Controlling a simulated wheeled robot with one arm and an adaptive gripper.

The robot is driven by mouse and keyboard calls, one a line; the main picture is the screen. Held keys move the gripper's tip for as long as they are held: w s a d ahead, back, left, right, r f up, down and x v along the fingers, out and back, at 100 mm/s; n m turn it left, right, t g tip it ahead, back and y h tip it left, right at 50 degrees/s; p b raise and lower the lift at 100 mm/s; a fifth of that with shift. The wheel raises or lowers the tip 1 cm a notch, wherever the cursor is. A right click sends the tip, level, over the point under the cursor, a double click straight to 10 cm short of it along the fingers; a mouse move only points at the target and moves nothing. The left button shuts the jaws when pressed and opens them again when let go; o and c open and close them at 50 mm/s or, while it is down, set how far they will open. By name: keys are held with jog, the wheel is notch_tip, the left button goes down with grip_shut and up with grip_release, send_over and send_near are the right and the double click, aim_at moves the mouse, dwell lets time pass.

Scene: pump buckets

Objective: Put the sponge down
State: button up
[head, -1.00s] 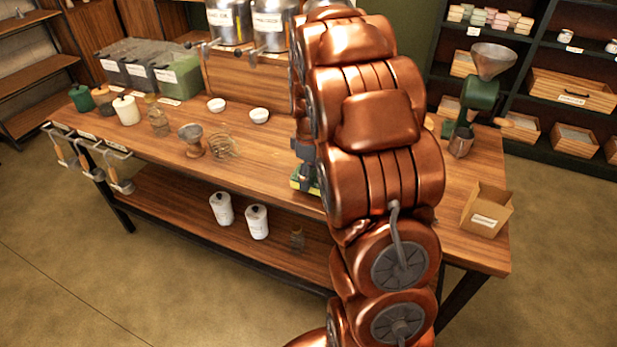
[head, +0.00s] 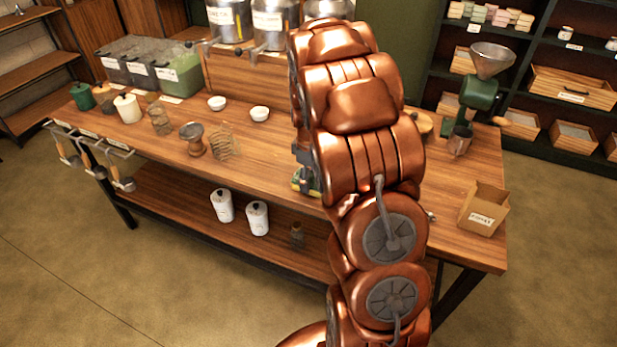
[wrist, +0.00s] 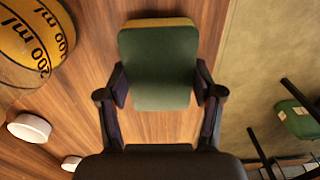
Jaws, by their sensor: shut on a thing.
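The sponge (wrist: 158,62), dark green with a yellow layer along its far edge, is between the two fingers of my gripper (wrist: 161,90) in the wrist view. The fingers are shut on its left and right sides. In the head view only a small part of the sponge (head: 305,183) and of my gripper shows, left of my copper arm and near the front edge of the wooden table (head: 262,163). My arm hides the rest. I cannot tell whether the sponge touches the tabletop.
White bowls (head: 260,114), a brown cup (head: 193,138) and a glass jar stand left of my arm. A green grinder (head: 478,95) and an open box (head: 484,208) are to the right.

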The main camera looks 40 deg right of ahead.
jog(key=shift+f, duration=0.15)
jog(key=o, duration=1.2)
notch_tip(320, 180, up, 12)
jog(key=b, duration=0.2)
jog(key=s+a+r+m, duration=0.1)
jog(key=s+a+r, duration=0.1)
jog(key=s+a, duration=0.45)
jog(key=s+a+m, duration=0.1)
jog(key=s+a, duration=0.4)
jog(key=s, duration=0.3)
jog(key=s+a+f+m+g, duration=0.1)
jog(key=s+a+m, duration=0.1)
jog(key=s+a, duration=0.3)
jog(key=s+a+f+m, duration=0.1)
jog(key=s+a, duration=0.4)
jog(key=s, duration=0.6)
jog(key=shift+f+m+g, duration=0.15)
jog(key=shift+m+g, duration=0.25)
jog(key=shift+m, duration=0.2)
